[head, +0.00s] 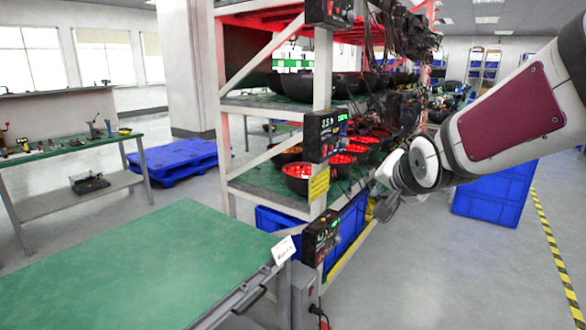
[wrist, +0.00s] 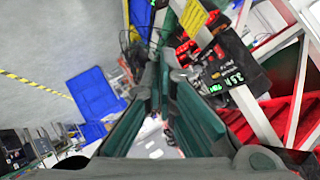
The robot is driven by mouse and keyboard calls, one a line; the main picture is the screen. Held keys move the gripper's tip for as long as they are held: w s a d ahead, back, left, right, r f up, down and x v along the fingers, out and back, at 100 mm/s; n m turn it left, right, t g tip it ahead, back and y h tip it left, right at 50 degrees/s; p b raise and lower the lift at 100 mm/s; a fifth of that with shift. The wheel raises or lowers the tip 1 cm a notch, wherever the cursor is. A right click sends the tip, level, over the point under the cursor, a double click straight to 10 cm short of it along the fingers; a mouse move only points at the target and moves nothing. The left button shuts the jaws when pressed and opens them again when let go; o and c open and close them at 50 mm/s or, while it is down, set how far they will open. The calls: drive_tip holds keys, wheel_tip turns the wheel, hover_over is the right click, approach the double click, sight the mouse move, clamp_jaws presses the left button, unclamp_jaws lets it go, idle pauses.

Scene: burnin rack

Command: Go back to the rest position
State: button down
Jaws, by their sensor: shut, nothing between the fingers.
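My gripper (head: 386,208) hangs at the end of my white and maroon arm, just right of the rack (head: 322,80) in the head view. It looks small there and is partly hidden by the wrist. In the wrist view, the dark green fingers of my gripper (wrist: 161,88) reach up the middle, shut with nothing held. The rack's front post and a black display box (wrist: 236,76) lie to the right of the fingers in the wrist view. I cannot tell the exact gap between gripper and rack.
The rack holds dark bowls, some lit red (head: 300,177), and hanging cables. A green-topped table (head: 140,265) stands at the front left. Blue crates (head: 495,192) stand on the right, near a yellow-black floor stripe (head: 556,253). Grey floor at the lower right is clear.

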drive_tip(key=s+n+g+p, duration=0.4)
drive_tip(key=s+n+g, duration=0.3)
drive_tip(key=s, duration=2.8)
drive_tip(key=shift+f+n, duration=0.15)
drive_tip(key=shift+n, duration=0.35)
